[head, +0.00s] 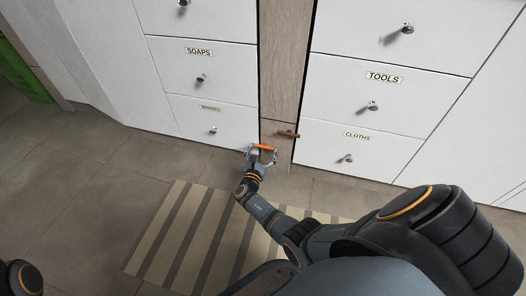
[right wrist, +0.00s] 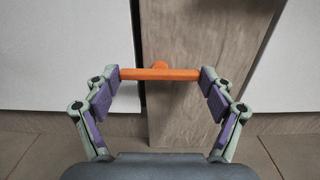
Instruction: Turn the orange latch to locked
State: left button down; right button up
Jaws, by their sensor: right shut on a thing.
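The orange latch (head: 263,147) is a short bar on the lower part of the wooden panel between the white drawer stacks. In the right wrist view the latch (right wrist: 160,74) lies level across the picture, with a round orange pivot behind its middle. My right gripper (head: 262,153) reaches the latch from the front. In the right wrist view my right gripper (right wrist: 160,75) has its purple-padded fingertips at the two ends of the bar, shut on it. My left gripper is not in view.
A brown handle (head: 286,133) sticks out of the wooden panel (head: 285,60) just above and right of the latch. White drawers with knobs, such as the tools drawer (head: 350,88), flank the panel. A striped mat (head: 180,235) lies on the tiled floor. A green crate (head: 22,70) stands far left.

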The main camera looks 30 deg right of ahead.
dwell(0.3)
jog(key=o, duration=1)
jog(key=shift+o, duration=0.2)
